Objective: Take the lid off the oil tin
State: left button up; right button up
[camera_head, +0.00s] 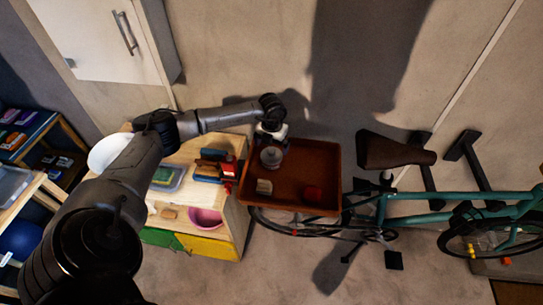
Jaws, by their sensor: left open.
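My left gripper (271,136) hangs over the back left part of a brown tray (325,160). It is open. Just below and in front of it is a small grey round thing (271,157) in the tray, which looks like the tin with its lid. The picture is too small to tell whether the fingers touch it, or where lid and tin meet. A red item (229,172) stands at the right edge of the wooden bench, beside the tray. My right gripper is not in view.
The bench (228,229) carries a pink bowl (206,219) and several small items. A teal bicycle (415,219) stands close on the right. The tray's right half is mostly clear.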

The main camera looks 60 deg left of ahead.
aim_at(271, 152)
pick_arm(q)
jog(key=shift+a+f+p, duration=0.1)
jog(key=shift+f+p, duration=0.25)
jog(key=shift+f, duration=2)
jog(key=c, duration=0.7)
jog(key=shift+o, duration=0.2)
jog(key=shift+r, duration=0.1)
